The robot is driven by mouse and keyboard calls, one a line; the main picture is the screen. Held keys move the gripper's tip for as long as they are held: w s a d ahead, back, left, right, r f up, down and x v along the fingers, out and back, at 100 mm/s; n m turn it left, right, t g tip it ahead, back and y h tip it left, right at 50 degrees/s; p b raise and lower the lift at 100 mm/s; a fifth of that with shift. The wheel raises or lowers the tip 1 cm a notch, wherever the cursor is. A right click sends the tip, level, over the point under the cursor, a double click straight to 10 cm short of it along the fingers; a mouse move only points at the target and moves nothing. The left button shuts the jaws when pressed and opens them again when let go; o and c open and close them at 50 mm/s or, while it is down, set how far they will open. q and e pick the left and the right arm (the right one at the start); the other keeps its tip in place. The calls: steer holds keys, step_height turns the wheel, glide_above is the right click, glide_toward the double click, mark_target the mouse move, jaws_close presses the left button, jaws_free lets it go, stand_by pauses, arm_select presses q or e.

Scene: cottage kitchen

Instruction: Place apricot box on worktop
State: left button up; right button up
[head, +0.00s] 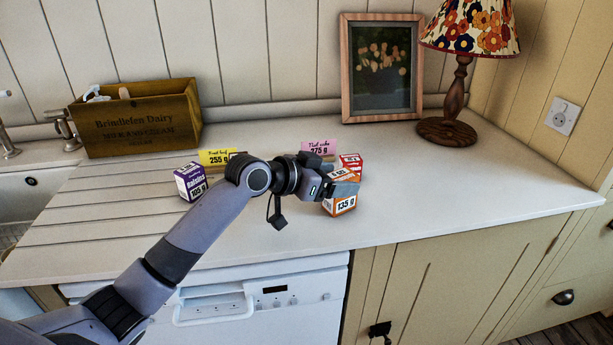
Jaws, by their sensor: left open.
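An orange and white box marked 135 g (342,206) stands on the white worktop (430,190), right of centre. Its name is hidden, so I cannot read whether it is the apricot box. My left gripper (345,181) is open at the top of this box and covers part of it. I cannot tell whether the fingers touch the box. A red and white box (352,161) stands just behind the gripper, partly hidden. My right gripper is not in view.
A purple raisins box (190,182) stands left of my arm. A wooden crate (140,122), a framed picture (381,70) and a lamp (457,90) line the back. The worktop's right side is clear.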

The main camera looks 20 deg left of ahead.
arm_select(q)
steer(key=v, duration=0.8)
steer(key=shift+s, duration=0.2)
steer(key=shift+a+r, duration=0.15)
